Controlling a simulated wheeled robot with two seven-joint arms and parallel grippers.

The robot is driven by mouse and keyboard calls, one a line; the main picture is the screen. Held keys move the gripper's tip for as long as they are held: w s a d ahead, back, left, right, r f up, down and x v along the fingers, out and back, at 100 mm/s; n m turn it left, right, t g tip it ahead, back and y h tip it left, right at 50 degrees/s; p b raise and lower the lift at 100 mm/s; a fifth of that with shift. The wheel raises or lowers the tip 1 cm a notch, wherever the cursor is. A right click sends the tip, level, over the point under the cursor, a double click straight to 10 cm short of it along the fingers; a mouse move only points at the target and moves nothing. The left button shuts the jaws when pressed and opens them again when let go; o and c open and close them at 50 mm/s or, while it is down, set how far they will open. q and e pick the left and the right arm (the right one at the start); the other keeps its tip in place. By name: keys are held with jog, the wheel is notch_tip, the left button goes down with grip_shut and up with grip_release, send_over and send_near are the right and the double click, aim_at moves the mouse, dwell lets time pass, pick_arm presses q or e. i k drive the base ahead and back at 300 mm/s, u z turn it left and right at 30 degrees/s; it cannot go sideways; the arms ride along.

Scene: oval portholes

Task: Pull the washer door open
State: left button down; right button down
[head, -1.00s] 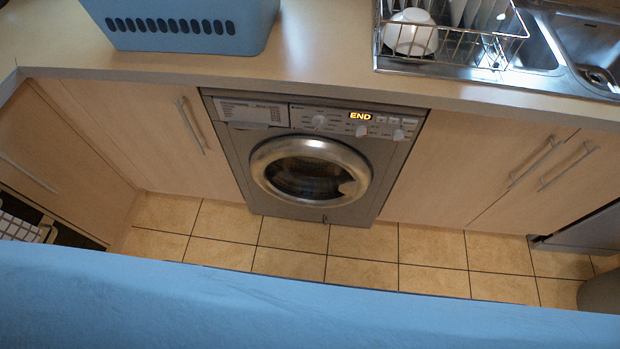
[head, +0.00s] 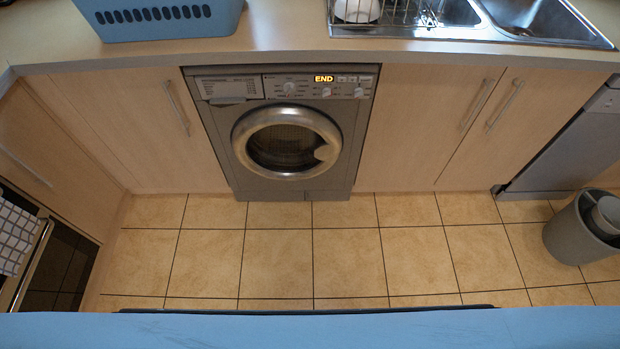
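The washer (head: 214,120) is a grey front loader set under the counter, left of the middle in the head view. Its round door (head: 248,140) has a silver rim and dark glass, and it looks shut. A door grip (head: 326,153) shows at the right side of the rim. The display (head: 324,79) on its panel reads "END". Neither of my grippers is in view.
A dish rack (head: 400,14) and sink (head: 530,18) are at the top right. A grey bin (head: 565,232) stands at right. The tiled floor (head: 275,255) before the washer is clear.

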aim_at(327, 154)
jog(key=z, duration=0.15)
jog(key=k, duration=0.4)
jog(key=u, duration=1.4)
jog(key=i, duration=1.65)
jog(key=z, duration=1.05)
jog(key=i, duration=0.25)
jog(key=z, duration=0.35)
